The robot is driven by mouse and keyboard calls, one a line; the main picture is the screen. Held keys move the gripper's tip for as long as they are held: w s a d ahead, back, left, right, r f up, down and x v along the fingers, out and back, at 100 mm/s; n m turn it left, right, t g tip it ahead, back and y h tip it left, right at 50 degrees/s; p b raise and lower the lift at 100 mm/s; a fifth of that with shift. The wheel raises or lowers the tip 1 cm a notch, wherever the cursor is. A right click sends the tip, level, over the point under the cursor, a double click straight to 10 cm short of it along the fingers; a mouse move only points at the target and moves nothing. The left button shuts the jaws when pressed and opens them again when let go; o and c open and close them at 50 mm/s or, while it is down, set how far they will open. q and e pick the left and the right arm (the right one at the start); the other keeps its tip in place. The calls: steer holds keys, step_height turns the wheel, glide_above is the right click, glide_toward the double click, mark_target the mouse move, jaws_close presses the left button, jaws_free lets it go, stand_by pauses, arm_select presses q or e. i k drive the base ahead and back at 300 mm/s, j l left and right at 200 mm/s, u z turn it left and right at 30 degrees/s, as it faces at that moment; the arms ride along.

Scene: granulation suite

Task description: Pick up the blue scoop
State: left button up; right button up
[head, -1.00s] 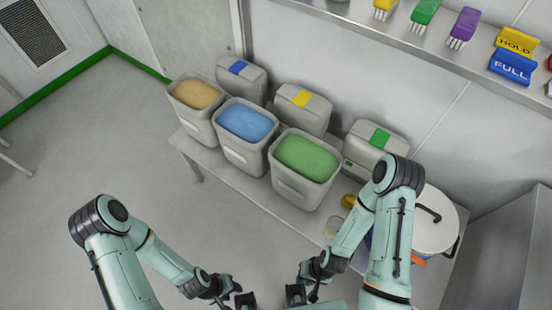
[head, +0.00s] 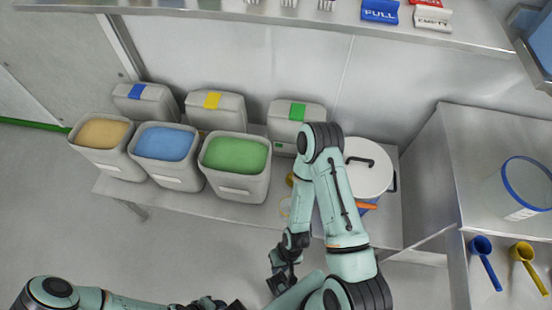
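The blue scoop (head: 483,257) lies on the metal surface at the lower right, bowl toward the back and handle toward the front. A yellow scoop (head: 527,263) lies just right of it. My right gripper (head: 279,276) is at the bottom centre, well left of the blue scoop and apart from it; its fingers are small and dark, and I cannot tell how far they are parted. My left gripper (head: 215,304) is at the bottom edge, partly cut off. I see nothing held in either gripper.
Bins of tan (head: 103,133), blue (head: 165,143) and green powder (head: 235,154) stand on the bench at left. A white-lidded pot (head: 369,169) is behind my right arm. A clear blue-rimmed container (head: 522,188) stands behind the scoops. A shelf (head: 260,14) runs overhead.

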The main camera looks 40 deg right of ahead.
mark_target(481, 247)
steer(key=z, duration=3.7)
steer(key=i+l, duration=0.1)
steer(key=l, duration=0.55)
steer(key=i+l, duration=0.15)
steer(key=l, duration=0.15)
